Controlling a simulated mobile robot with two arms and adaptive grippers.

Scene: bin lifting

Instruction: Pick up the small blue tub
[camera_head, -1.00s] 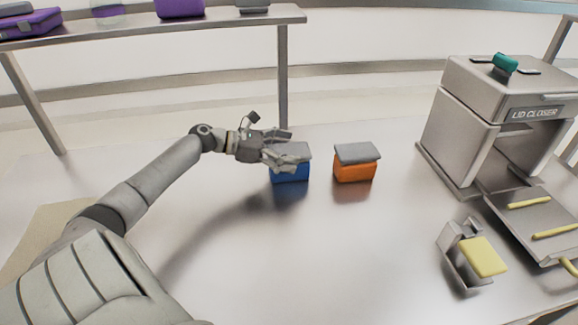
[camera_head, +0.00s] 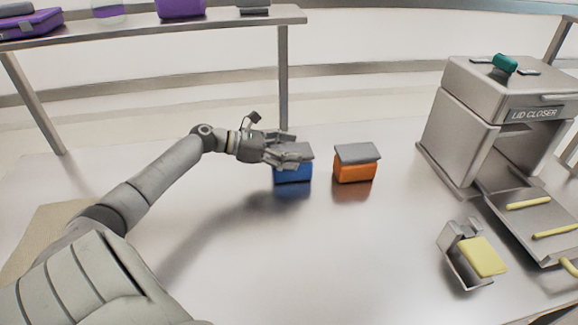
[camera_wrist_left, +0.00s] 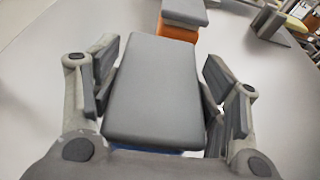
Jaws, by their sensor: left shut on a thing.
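The small blue tub (camera_head: 293,174) with a grey lid stands on the metal table, left of an orange tub. My left gripper (camera_head: 289,156) reaches it from the left and is shut on it at lid height. In the left wrist view the tub's grey lid (camera_wrist_left: 155,90) lies between the two fingers of my left gripper (camera_wrist_left: 160,92), and only a sliver of blue shows below it. I cannot tell any gap between the tub and the table. My right gripper is not in view.
The orange tub (camera_head: 354,172) with a grey lid stands just right of the blue one. The lid closer machine (camera_head: 463,120) and a small metal holder with a yellow pad (camera_head: 483,257) are at the right. A raised shelf (camera_head: 150,30) runs behind. The front middle table is clear.

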